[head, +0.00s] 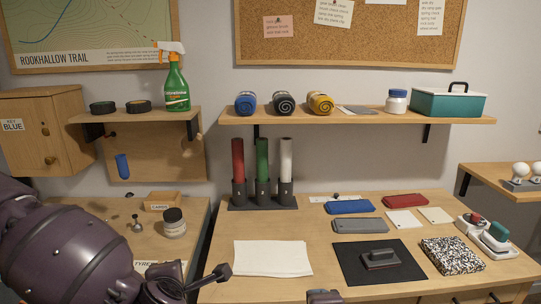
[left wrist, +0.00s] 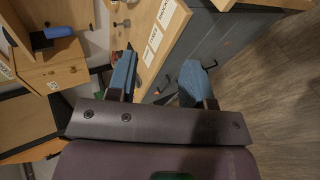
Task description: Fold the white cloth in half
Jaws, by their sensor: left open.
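The white cloth (head: 272,258) lies flat on the right-hand workbench, near its front left, with its edges slightly uneven. No gripper touches it. My left arm comes in from the left in the head view and ends just left of the cloth; its fingers cannot be made out there. In the left wrist view my left gripper (left wrist: 158,82) is open, with two blue fingertips apart and nothing between them. That view shows bench edges and floor, not the cloth.
Behind the cloth stands a rack (head: 262,203) with red, green and white tubes. A jar (head: 174,223) stands on the left bench.

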